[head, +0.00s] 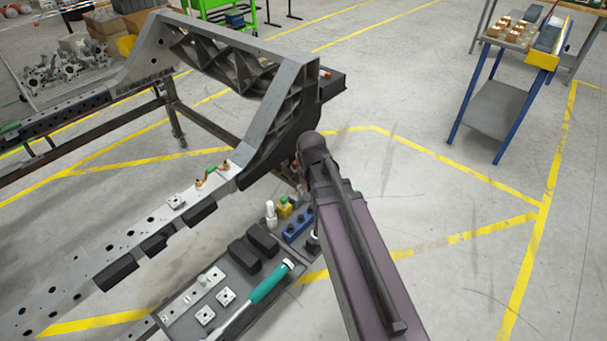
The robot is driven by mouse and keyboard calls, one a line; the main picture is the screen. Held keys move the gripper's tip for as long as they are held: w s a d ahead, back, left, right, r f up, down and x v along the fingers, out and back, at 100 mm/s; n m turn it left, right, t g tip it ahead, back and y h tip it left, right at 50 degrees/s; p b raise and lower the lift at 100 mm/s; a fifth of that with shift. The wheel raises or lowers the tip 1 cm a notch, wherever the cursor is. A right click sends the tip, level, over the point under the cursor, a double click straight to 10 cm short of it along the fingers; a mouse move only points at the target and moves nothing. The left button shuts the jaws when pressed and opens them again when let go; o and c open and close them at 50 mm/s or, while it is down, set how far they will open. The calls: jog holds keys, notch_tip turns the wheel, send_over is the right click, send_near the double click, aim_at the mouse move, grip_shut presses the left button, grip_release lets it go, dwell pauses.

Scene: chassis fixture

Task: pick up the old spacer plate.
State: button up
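A small pale square plate (176,202) with a dark hole lies on top of the chassis rail (130,243). Two similar small square plates, one nearer (205,316) and one farther (226,296), lie on the dark tray (180,328) in front of the rail. I cannot tell by looks alone which one is the old spacer plate. My arm rises from the bottom right to a joint near the picture's middle. My gripper is not visible; the arm hides what is behind it.
The tray also holds a teal-handled tool (268,284), a long pale plate (192,294), black blocks (262,240) and a blue block (297,224). Copper-coloured fittings (200,181) stand on the rail. A workbench (500,110) stands far right; floor between is clear.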

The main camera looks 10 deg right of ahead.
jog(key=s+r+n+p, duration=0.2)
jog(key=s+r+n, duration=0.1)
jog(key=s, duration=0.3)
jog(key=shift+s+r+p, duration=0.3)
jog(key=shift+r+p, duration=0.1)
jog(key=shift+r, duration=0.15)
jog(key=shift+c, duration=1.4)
